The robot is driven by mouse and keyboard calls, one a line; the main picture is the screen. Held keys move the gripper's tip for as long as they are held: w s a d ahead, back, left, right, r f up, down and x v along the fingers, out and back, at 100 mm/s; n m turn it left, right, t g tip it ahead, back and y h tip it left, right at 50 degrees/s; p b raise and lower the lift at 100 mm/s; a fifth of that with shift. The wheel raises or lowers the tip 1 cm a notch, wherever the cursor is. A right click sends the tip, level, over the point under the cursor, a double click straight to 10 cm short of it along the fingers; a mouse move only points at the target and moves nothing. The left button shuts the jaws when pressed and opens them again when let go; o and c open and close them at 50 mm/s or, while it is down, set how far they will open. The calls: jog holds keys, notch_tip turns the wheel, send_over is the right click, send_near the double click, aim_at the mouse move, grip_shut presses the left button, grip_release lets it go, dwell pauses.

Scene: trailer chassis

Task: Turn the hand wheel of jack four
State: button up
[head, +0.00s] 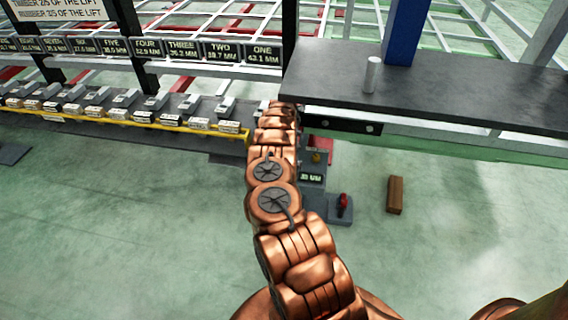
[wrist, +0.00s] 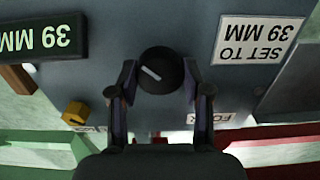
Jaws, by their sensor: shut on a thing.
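A round black knob (wrist: 161,70) with a white pointer line sits on a grey panel (wrist: 190,30) in the wrist view. My gripper (wrist: 160,85) is shut on it, one finger at each side. A dark display (wrist: 43,39) reads 39 MM in green, upside down. A white label (wrist: 258,40) reads SET TO 39 MM, also upside down. In the head view a board (head: 146,48) is marked FOUR and appears to read 32.9 MM. My arm hides the gripper and knob there. I cannot tell a jack four hand wheel in either view.
A yellow-edged rack (head: 120,118) with several labelled blocks runs along the left. A dark beam (head: 430,95) carrying a pale cylinder (head: 372,75) spans the right. A red-handled switch (head: 343,204) and a brown block (head: 395,195) stand right of my arm. Open floor lies in front.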

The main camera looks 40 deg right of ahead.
jog(key=o, duration=1.2)
jog(key=shift+c, duration=0.2)
